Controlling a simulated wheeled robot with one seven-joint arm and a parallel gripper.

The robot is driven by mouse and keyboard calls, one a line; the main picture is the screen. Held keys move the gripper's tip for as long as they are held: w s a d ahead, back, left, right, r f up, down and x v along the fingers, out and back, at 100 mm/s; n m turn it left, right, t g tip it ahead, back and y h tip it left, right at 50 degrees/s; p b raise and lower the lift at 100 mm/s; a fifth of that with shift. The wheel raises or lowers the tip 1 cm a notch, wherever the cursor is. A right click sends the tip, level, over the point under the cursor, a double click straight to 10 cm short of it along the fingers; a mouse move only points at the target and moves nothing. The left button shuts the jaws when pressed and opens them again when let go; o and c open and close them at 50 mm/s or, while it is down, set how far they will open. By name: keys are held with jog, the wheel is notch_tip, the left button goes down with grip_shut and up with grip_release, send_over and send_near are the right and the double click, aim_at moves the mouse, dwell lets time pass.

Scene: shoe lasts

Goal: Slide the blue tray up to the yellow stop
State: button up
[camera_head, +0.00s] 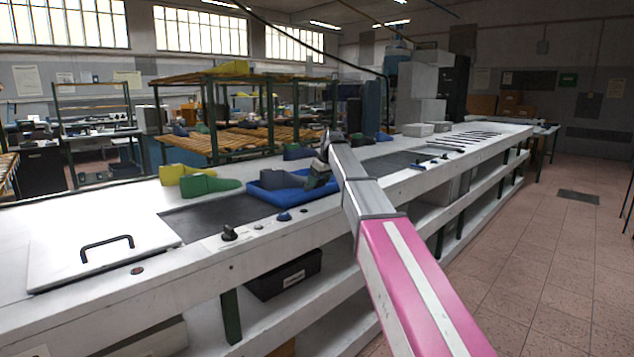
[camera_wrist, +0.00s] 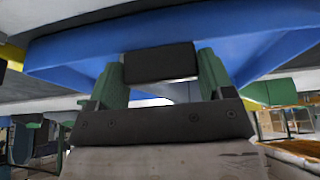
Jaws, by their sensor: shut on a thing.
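My gripper (camera_head: 318,172) is at the tray's right end. In the wrist view the blue tray (camera_wrist: 75,45) fills the top. My gripper's green fingers (camera_wrist: 160,65) are shut on either side of a black block at the tray's near side, apparently its handle. A yellow patch (camera_wrist: 10,54) shows at the left edge there; I cannot tell whether it is the yellow stop.
A white panel with a black handle (camera_head: 106,244) lies at the bench's left. The dark strip (camera_head: 205,216) left of the tray is clear.

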jog(key=o, duration=1.3)
jog(key=shift+r, duration=0.1)
jog(key=v, duration=1)
jog(key=shift+s+d+r, duration=0.1)
jog(key=shift+d+r, duration=0.05)
jog(key=shift+r, duration=0.2)
